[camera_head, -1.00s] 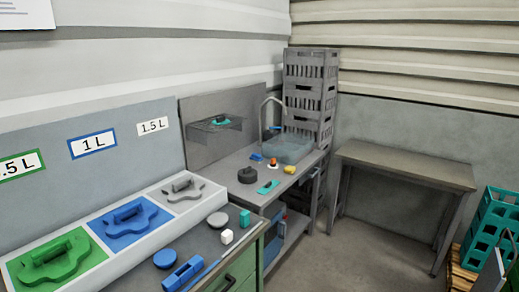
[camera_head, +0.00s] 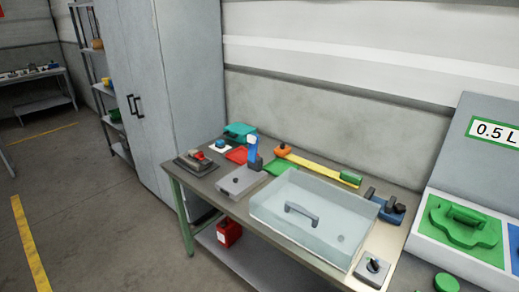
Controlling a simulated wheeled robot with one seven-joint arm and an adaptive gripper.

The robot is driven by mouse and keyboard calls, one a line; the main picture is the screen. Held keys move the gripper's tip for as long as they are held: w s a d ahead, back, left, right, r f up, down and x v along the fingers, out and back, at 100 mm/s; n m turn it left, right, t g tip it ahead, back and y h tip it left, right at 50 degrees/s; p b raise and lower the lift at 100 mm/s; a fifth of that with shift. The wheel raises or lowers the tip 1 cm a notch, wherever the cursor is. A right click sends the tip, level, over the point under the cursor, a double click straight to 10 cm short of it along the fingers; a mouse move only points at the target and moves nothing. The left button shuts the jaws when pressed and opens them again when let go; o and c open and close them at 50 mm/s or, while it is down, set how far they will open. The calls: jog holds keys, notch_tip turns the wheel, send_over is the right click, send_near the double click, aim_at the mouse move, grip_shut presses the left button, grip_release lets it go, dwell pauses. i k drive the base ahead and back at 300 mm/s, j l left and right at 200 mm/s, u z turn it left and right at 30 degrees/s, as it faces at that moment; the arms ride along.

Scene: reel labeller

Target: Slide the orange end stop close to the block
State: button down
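A yellow bar (camera_head: 316,165) lies toward the back of the workbench, running down to the right. An orange piece (camera_head: 283,150), which looks like the end stop, sits at its left end with a small dark knob on top. A green block (camera_head: 350,178) is at the bar's right end. A stretch of bare yellow bar lies between the orange piece and the green block. My gripper is not in view.
A blue-and-white upright tool (camera_head: 252,150), a grey plate (camera_head: 241,182) and a red tray (camera_head: 238,155) lie left. A blue device (camera_head: 386,207) is right. A tall grey cabinet (camera_head: 165,85) borders the bench.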

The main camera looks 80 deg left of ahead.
aim_at(281, 151)
jog(key=u, duration=2.7)
jog(key=z, duration=0.25)
jog(key=i+j+z, duration=0.5)
jog(key=j, duration=0.25)
jog(key=i+j+z, duration=0.25)
jog(key=j, duration=0.2)
jog(key=i+j, duration=0.15)
jog(key=j, duration=0.25)
jog(key=i+j, duration=0.2)
jog(key=j, duration=0.15)
jog(key=i+j+z, duration=0.1)
jog(key=j, duration=0.3)
jog(key=i+j, duration=0.2)
jog(key=j, duration=0.2)
jog(key=i+j, duration=0.15)
jog(key=j, duration=0.25)
jog(key=i+j, duration=0.2)
jog(key=j, duration=0.2)
jog(key=i+j+z, duration=0.1)
jog(key=j, duration=0.25)
jog(key=i+j, duration=0.2)
jog(key=j, duration=0.2)
